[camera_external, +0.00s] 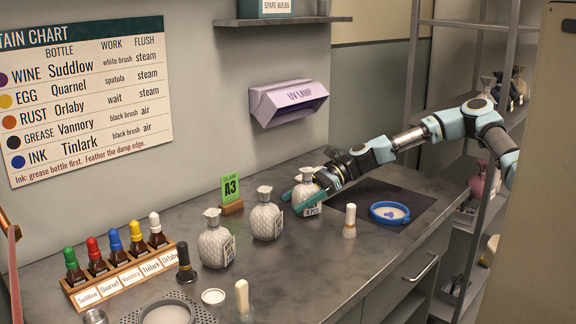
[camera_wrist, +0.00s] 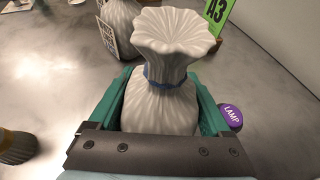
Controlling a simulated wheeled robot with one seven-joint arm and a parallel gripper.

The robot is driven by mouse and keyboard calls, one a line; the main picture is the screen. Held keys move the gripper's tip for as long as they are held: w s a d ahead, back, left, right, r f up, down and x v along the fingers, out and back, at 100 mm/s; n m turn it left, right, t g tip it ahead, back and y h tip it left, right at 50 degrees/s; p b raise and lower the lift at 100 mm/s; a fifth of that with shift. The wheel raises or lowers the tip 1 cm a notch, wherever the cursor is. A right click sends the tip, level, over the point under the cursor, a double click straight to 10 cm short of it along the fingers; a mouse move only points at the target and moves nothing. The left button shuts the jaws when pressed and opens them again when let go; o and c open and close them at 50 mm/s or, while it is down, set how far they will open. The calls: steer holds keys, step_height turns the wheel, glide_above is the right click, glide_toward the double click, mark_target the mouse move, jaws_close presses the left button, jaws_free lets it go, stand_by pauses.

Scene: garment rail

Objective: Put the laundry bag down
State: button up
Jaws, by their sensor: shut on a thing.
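My gripper (camera_external: 309,186) reaches over the counter from the right, its green fingers shut around a pale grey, ribbed laundry bag (camera_external: 310,205) with a gathered neck and a white tag. In the wrist view the bag (camera_wrist: 160,95) stands upright between the fingers, with a blue tie at its neck. Its base is hidden there, and I cannot tell whether it touches the counter. Two similar bags, a middle one (camera_external: 266,220) and a left one (camera_external: 215,245), stand on the counter to its left.
The green A3 sign (camera_external: 230,188) stands behind the bags. A pale-handled brush (camera_external: 350,222) and a blue-rimmed dish (camera_external: 390,212) are to the right. The bottle rack (camera_external: 125,275) is at left. A purple LAMP button (camera_wrist: 230,116) is beside my right finger. The UV lamp (camera_external: 288,102) hangs above.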

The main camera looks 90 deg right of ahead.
steer(key=o, duration=1.4)
steer(key=shift+f, duration=0.1)
steer(key=shift+d+r, duration=0.1)
steer(key=shift+r, duration=0.1)
steer(key=b+v, duration=0.2)
steer(key=v, duration=1)
steer(key=shift+s, duration=0.1)
